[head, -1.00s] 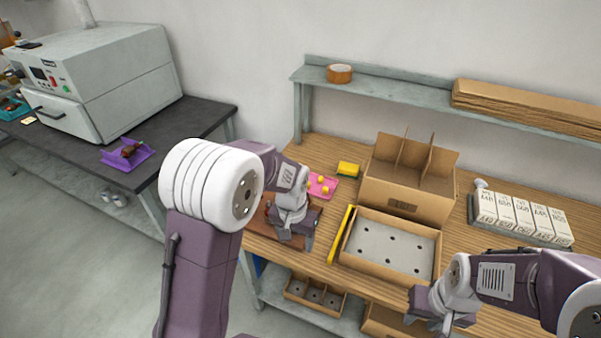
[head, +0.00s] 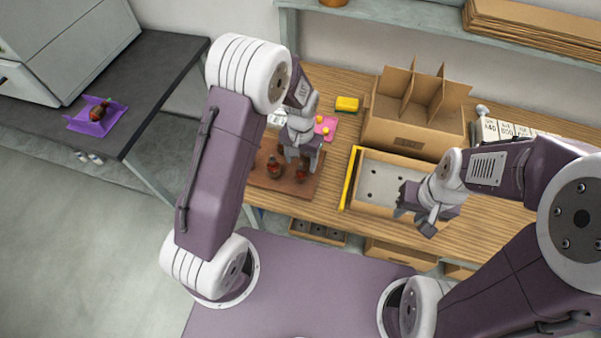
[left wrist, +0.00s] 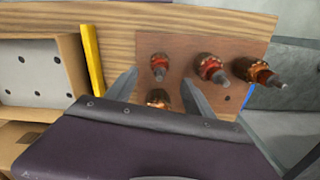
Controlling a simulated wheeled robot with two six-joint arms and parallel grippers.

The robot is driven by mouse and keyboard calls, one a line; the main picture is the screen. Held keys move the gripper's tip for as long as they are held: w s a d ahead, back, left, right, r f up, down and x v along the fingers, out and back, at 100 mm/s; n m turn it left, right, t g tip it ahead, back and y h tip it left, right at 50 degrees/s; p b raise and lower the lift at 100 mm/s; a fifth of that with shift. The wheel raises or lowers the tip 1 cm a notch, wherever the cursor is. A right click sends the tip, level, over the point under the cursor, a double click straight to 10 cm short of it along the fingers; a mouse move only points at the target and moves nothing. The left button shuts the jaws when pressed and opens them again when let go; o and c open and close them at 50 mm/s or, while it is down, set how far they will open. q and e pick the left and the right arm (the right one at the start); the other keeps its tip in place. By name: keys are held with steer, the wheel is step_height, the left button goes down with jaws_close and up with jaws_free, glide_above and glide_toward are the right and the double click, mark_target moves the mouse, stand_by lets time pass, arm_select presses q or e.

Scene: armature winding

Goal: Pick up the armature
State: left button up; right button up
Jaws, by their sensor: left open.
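Several dark reddish-brown armatures stand on a brown board (head: 262,178) on the wooden bench. In the head view two show below my left gripper: one on the left (head: 274,168) and one on the right (head: 301,173). My left gripper (left wrist: 160,76) is open over the board, also in the head view (head: 300,156). In the left wrist view one armature (left wrist: 158,98) shows between its fingers, another (left wrist: 159,66) just beyond the tips, and two more to the right. Another armature (head: 99,110) lies in a purple holder (head: 82,124). My right gripper (head: 415,218) is over the cardboard tray's front; its jaw gap is unclear.
The dark table (head: 150,80) stands at left.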

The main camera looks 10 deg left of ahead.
mark_target(301, 169)
arm_select(q)
steer(key=shift+w+a+f, duration=0.15)
steer(key=shift+f, duration=0.1)
steer(key=f, duration=0.1)
steer(key=s+f, duration=0.1)
steer(key=f+p, duration=0.1)
steer(key=f, duration=0.1)
steer(key=shift+s+d+f, duration=0.1)
steer(key=shift+s+d, duration=0.1)
steer(key=shift+d, duration=0.05)
steer(key=shift+w+a+f, duration=0.15)
steer(key=shift+w+f, duration=0.1)
steer(key=shift+f, duration=0.1)
jaws_close()
